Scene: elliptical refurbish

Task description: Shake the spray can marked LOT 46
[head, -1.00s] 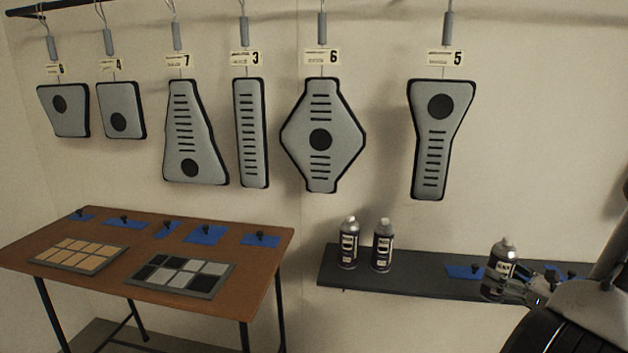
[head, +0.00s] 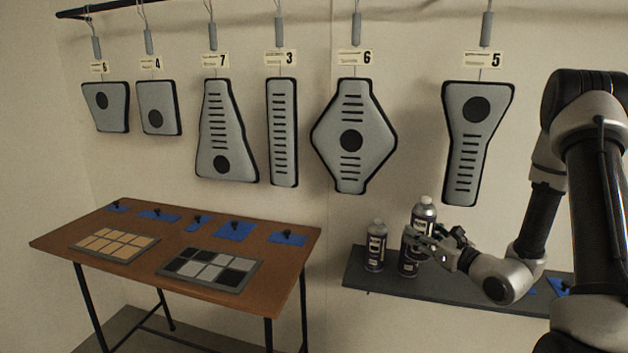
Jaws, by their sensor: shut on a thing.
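My gripper (head: 420,238) is shut on a dark spray can (head: 424,214) with a pale cap and a white label. It holds this can upright, raised above the dark shelf (head: 380,286). A second spray can (head: 408,261) stands on the shelf just below and behind my gripper, its upper part hidden. A third, similar can (head: 375,248) stands upright to its left. The label print is too small to read, so I cannot tell which can is LOT 46.
A brown table (head: 150,228) at left bears a tan-squared panel (head: 115,245), a black-and-white panel (head: 210,268) and several blue patches with dark knobs. Grey numbered pads hang from a rail above. My arm covers much of the shelf's right part.

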